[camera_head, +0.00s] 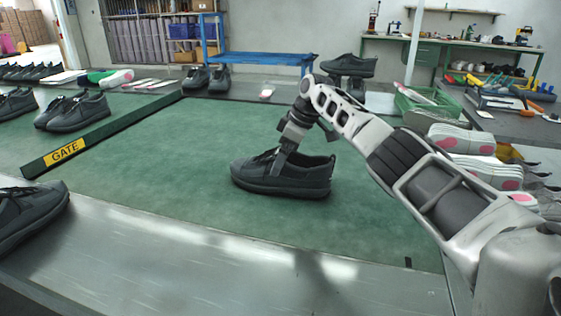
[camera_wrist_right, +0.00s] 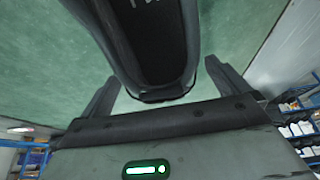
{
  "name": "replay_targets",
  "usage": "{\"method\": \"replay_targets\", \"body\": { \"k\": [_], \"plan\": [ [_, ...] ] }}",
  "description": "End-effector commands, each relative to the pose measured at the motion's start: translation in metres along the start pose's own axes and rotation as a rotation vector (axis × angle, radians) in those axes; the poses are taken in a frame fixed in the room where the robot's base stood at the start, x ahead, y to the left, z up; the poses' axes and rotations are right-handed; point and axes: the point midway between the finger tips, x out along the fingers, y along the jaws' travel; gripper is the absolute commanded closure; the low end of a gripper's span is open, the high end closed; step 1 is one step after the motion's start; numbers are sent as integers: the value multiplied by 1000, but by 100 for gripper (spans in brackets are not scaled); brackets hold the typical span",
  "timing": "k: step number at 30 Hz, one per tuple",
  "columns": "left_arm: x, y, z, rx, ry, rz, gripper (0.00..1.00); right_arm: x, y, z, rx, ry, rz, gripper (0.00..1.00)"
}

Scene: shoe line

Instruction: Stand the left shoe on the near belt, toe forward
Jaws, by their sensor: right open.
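A dark grey shoe (camera_head: 290,180) stands upright on its sole on the near green belt (camera_head: 170,170), its toe pointing left in the head view. I cannot tell whether it is a left or a right shoe. My right gripper (camera_head: 281,165) reaches down to the shoe's upper, near the laces. In the right wrist view, the open fingers of this gripper (camera_wrist_right: 161,72) lie on either side of the shoe (camera_wrist_right: 150,45), with its opening facing the camera. Gaps show between the fingers and the shoe. My left gripper is not in view.
A green gate bar (camera_head: 110,135) labelled GATE crosses the belt at left, with more dark shoes (camera_head: 75,112) beyond it. Another dark shoe (camera_head: 28,212) is at the left edge. The belt's front area is clear.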

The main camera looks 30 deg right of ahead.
Motion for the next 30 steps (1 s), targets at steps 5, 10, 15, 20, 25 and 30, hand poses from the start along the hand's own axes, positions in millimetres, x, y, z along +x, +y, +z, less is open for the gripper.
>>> {"method": "replay_targets", "body": {
  "k": [5, 10, 15, 20, 25, 30],
  "plan": [
    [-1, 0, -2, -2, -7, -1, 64, -44, 1, -1, -1, 3, 3, 0],
    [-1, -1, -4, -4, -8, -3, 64, -73, 1, 0, 2, 2, 2, 0],
    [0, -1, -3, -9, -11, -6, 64, -89, 0, -1, 1, 2, 1, 0],
    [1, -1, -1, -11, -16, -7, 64, -92, 0, 0, 1, 1, 0, 0],
    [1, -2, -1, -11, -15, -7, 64, -91, 0, 0, 1, 1, 0, 0],
    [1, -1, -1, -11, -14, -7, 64, -85, 0, 0, 1, 0, 0, 0]
  ]
}}
